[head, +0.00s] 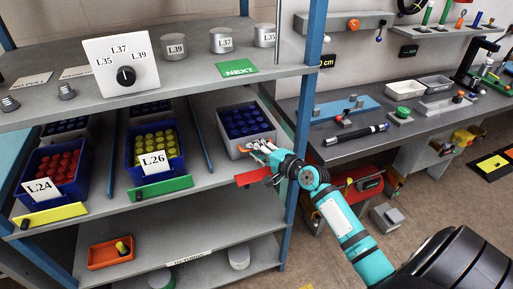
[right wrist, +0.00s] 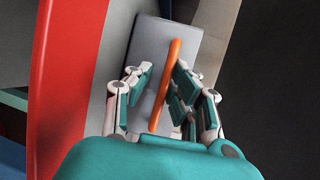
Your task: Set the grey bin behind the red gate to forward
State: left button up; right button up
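The grey bin (head: 236,147) stands on the middle shelf at the right, with several dark blue round-topped pieces in it. The red gate (head: 252,177) is at the shelf's front edge before it, and a red surface shows at the left in the right wrist view (right wrist: 66,80). My right gripper (head: 264,149) is at the bin's front right, above the gate. In the right wrist view its fingers (right wrist: 160,95) are apart, either side of a thin orange piece (right wrist: 170,85) in front of a grey surface (right wrist: 165,42). Contact is unclear. My left gripper is out of view.
Blue bins labelled L24 (head: 42,186) and L26 (head: 152,161) stand left of the grey bin, behind yellow (head: 50,216) and green (head: 160,189) gates. A dial panel (head: 120,65) is above. A blue post (head: 306,110) stands just right of the grey bin.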

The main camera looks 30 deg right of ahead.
jog(key=shift+o, duration=1)
jog(key=shift+r, duration=0.1)
jog(key=v, duration=1.2)
